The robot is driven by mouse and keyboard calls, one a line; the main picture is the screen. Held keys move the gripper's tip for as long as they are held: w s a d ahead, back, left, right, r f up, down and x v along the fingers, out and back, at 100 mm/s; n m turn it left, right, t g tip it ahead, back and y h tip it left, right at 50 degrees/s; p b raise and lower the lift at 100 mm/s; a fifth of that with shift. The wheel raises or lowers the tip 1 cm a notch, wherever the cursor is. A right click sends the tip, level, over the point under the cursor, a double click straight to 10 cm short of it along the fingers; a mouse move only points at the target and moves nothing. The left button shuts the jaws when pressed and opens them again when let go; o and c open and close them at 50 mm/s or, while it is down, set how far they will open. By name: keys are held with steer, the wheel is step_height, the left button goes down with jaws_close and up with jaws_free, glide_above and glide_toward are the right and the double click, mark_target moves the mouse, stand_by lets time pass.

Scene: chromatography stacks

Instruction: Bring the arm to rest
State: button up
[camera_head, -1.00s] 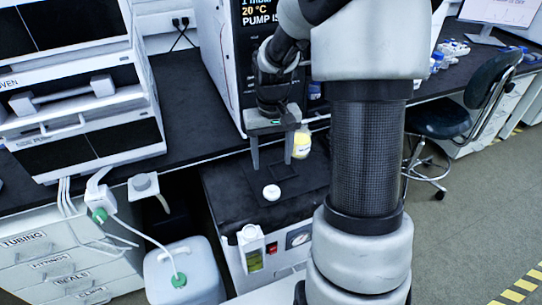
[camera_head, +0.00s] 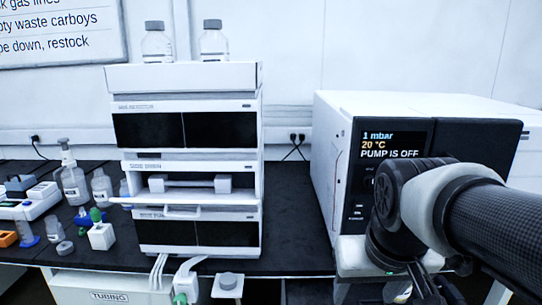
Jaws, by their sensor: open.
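My arm comes in from the right edge of the head view and bends down in front of the white pump unit (camera_head: 335,170). My gripper (camera_head: 412,290) hangs at the bottom edge, below the dark wrist joint, with a small green light beside it. It is open. Its fingertips are cut off by the frame, and I see nothing held in the visible part. The pump's screen reads 1 mbar, 20 °C, PUMP IS OFF.
A white instrument stack (camera_head: 191,77) with two bottles on top stands left of the pump. Bare black bench (camera_head: 293,220) lies between them. Several bottles, including a wash bottle (camera_head: 73,185), and small items stand at the left.

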steer(key=s+a+r+t, duration=0.1)
steer(key=s, duration=0.3)
step_height(320, 180, up, 21)
steer(key=p, duration=2.1)
steer(key=shift+a+y, duration=0.2)
steer(key=shift+y, duration=0.1)
